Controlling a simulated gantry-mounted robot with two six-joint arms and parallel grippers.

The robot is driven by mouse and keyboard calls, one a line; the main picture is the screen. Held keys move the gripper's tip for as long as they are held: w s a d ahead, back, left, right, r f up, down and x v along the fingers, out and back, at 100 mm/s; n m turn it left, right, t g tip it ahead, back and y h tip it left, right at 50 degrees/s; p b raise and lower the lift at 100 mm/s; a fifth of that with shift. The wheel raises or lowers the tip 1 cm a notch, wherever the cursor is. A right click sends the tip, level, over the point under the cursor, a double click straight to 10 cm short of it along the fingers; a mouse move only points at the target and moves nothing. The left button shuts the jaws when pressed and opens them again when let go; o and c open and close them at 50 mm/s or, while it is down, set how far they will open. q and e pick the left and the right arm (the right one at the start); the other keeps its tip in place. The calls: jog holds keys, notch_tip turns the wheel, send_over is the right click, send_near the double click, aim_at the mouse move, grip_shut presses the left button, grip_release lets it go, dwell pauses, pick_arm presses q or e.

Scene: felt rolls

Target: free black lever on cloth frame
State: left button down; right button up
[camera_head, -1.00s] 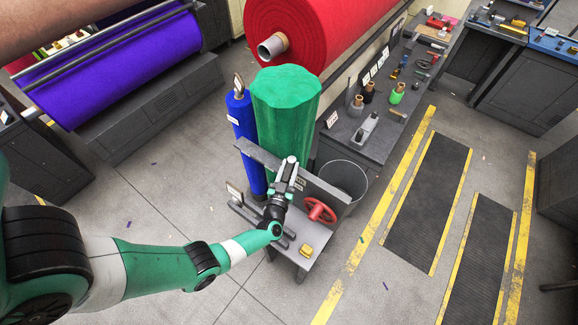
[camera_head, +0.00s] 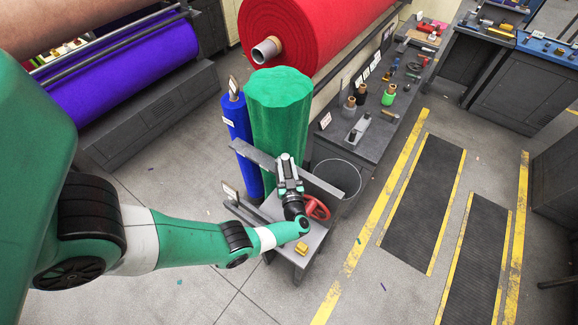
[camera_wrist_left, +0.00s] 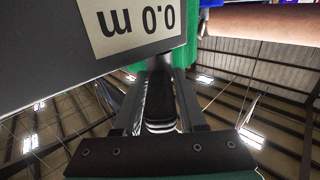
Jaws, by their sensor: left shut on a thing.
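The grey cloth frame (camera_head: 322,190) stands at the middle, with a grey upright board and a low table. My left gripper (camera_head: 287,162) is at the top of the board, in front of the green roll. In the left wrist view the gripper (camera_wrist_left: 158,85) is shut on a black lever (camera_wrist_left: 159,98), whose rounded dark body shows between the two fingers. The lever is hidden by the gripper in the head view. A plate reading 0.0 m (camera_wrist_left: 137,25) is close beside the fingers. My right gripper is not in view.
A green felt roll (camera_head: 280,115) and a blue roll (camera_head: 237,130) stand upright behind the frame. A red handwheel (camera_head: 317,208) and a yellow block (camera_head: 301,248) are on its table. A bin (camera_head: 340,177) stands behind right. The floor in front is clear.

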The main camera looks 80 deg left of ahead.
pick_arm(q)
jog(key=c, duration=0.6)
grip_release()
jog(key=shift+d, duration=0.1)
jog(key=s+d, duration=0.1)
jog(key=d, duration=1)
jog(key=shift+d+p, duration=0.2)
jog(key=shift+p, duration=0.1)
